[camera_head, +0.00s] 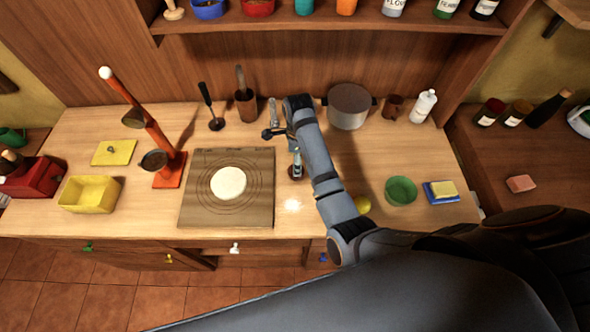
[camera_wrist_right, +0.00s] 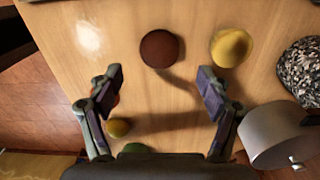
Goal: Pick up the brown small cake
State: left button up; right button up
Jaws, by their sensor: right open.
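The brown small cake (camera_wrist_right: 160,48) appears as a dark brown round thing in the right wrist view, on the wooden counter (camera_wrist_right: 150,100). It lies ahead of my right gripper (camera_wrist_right: 159,80), roughly in line with the gap between the fingers and apart from both. My right gripper is open and empty. In the head view, what looks like the same cake (camera_head: 291,173) shows as a small brown patch below my right gripper (camera_head: 284,148), partly hidden by it. My left gripper is not in view.
A yellow round thing (camera_wrist_right: 230,47) lies close beside the cake, with a speckled object (camera_wrist_right: 300,70) farther right. A grey pot (camera_head: 349,105) stands at the back. A board with dough (camera_head: 195,205) lies left of the gripper. A yellow-green ball (camera_head: 362,205) and green bowl (camera_head: 400,191) are at right.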

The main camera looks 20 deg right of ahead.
jog(key=shift+a+f+p, duration=0.1)
jog(key=shift+f+p, duration=0.4)
jog(key=shift+p, duration=0.05)
notch_tip(320, 180, down, 3)
jog(key=shift+a+p, duration=0.15)
jog(key=shift+p, duration=0.3)
jog(key=shift+f, duration=0.55)
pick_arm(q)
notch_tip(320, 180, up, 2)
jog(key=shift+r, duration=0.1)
pick_arm(e)
jog(key=c, duration=1.2)
